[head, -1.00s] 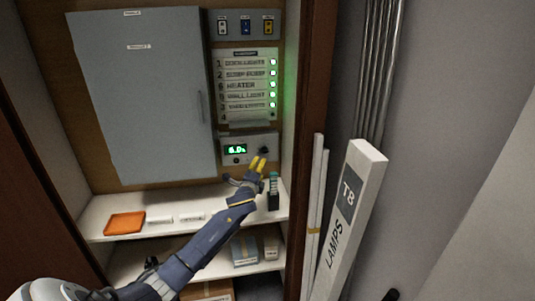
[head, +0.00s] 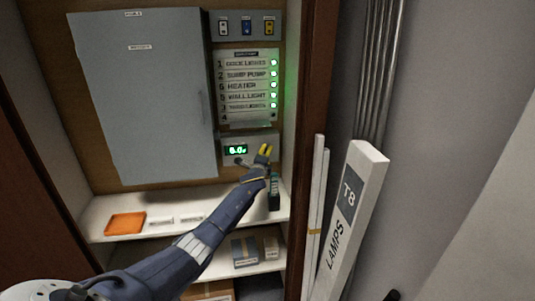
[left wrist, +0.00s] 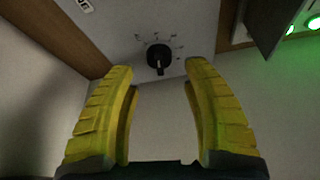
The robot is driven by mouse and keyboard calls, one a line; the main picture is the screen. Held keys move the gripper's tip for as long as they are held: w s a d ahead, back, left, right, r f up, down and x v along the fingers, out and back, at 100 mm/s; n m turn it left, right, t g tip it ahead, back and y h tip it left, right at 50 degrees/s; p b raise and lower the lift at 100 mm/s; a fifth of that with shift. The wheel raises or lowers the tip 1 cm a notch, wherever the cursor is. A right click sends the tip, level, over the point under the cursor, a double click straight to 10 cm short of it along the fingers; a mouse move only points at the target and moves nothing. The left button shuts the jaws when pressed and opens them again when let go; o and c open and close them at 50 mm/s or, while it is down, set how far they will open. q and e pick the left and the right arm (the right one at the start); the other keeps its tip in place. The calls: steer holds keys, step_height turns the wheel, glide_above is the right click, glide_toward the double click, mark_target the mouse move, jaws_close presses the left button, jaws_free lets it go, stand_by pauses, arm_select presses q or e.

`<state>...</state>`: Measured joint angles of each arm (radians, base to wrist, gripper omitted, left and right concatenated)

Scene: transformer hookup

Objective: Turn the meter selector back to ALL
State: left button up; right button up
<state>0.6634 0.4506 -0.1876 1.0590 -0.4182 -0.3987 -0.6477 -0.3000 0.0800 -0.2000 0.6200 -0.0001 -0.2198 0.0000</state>
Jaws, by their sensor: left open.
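The meter (head: 228,160) is a pale panel with a lit green display (head: 237,151), below the label list. Its selector is a round black knob (left wrist: 158,57), clear in the left wrist view with small printed marks around it. A light mark shows on the knob's lower edge in that view; the printed words are too small to read. In the head view my gripper hides the knob. My left gripper (head: 264,150) has yellow fingers and is open in front of the meter. In the left wrist view its fingers (left wrist: 158,85) stand apart, with the knob between and beyond their tips, not gripped.
A grey cabinet door (head: 148,95) is left of the meter. A label panel (head: 246,90) with green lamps and a row of switches (head: 246,27) are above. A shelf (head: 100,215) below holds an orange tray (head: 125,224) and a dark device (head: 274,195). A lamp box (head: 350,210) leans at right.

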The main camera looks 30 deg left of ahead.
arm_select(q)
steer(key=shift+x, duration=1.45)
steer(key=shift+o, duration=0.2)
steer(key=shift+w, duration=0.1)
jaws_close()
